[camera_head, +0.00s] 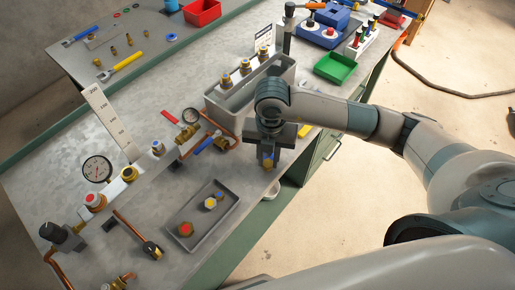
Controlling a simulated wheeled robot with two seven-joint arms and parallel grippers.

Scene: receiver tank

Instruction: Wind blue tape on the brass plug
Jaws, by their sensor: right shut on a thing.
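My right gripper (267,157) points down above the bench's front edge, right of the grey tray. It is shut on a small brass-coloured piece with some blue on it, which looks like the brass plug (268,163); the fingers hide most of it. A blue ring (171,37), perhaps a tape roll, lies on the back bench; I cannot tell for sure. My left gripper is not in view.
The grey tray (231,208) holds several small caps or plugs. Left of it stand a manifold with a gauge (97,169) and copper pipes. A grey trough (282,70) with brass fittings stands behind my gripper. A green bin (335,68) stands at the right.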

